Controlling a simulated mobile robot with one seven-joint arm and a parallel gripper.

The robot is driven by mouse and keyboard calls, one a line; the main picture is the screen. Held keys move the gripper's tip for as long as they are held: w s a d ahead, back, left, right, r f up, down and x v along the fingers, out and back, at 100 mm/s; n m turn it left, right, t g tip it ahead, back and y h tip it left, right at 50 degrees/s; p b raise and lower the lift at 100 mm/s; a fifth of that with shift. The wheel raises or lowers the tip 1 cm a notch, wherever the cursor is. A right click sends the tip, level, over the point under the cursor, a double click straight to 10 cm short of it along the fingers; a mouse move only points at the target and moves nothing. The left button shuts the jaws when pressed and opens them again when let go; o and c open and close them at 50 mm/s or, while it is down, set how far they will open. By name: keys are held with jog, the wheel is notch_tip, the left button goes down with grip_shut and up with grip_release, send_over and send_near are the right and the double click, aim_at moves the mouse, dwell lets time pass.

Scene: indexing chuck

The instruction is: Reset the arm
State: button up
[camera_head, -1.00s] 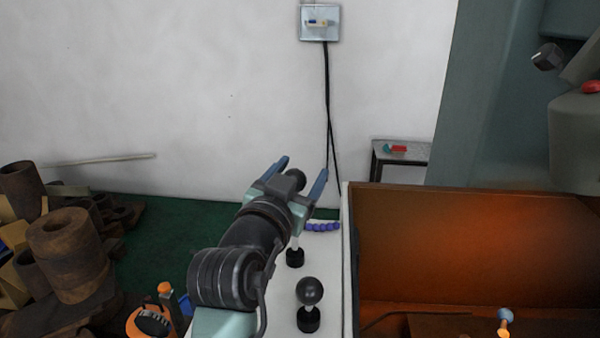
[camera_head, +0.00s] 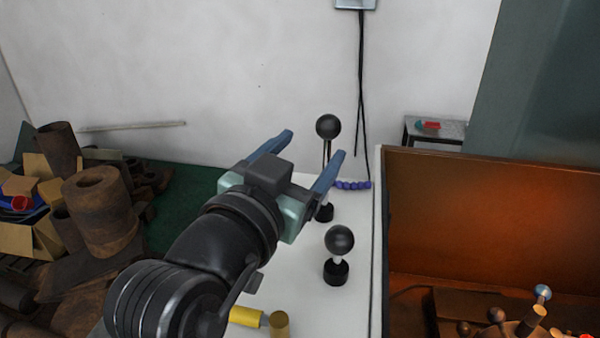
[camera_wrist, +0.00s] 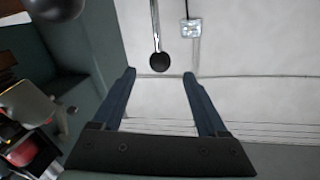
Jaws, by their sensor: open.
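My gripper (camera_head: 309,158) is open and empty, with two blue fingers spread apart. In the head view it is above the white surface (camera_head: 306,303), left of the black ball-topped levers. The far lever's black ball (camera_head: 328,126) shows just beyond the fingers, and its lower part is partly hidden by a finger. The nearer lever's black ball (camera_head: 340,240) stands on a black base to the lower right. In the wrist view a black ball on a rod (camera_wrist: 160,61) appears beyond and between the open fingertips (camera_wrist: 160,73), apart from them.
An orange-brown open enclosure (camera_head: 480,205) with a spoked chuck handle (camera_head: 542,292) lies to the right. Rusty cylinders (camera_head: 97,200) and boxes are piled at left. A yellow-handled part (camera_head: 246,316) lies near the front. A small table (camera_head: 436,134) stands behind.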

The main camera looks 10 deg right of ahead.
jog(key=shift+v, duration=0.95)
jog(key=s+a+r+n+t+y, duration=0.3)
jog(key=s+r+n+t+y, duration=0.1)
jog(key=r, duration=0.6)
jog(key=s+a+r+n+t+y, duration=0.3)
jog(key=s+r+n+t+y, duration=0.2)
jog(key=r+t, duration=0.3)
notch_tip(320, 180, up, 3)
jog(key=shift+s+a+r+y, duration=0.1)
jog(key=shift+s+a+y, duration=0.35)
jog(key=shift+s, duration=0.45)
jog(key=shift+d, duration=0.1)
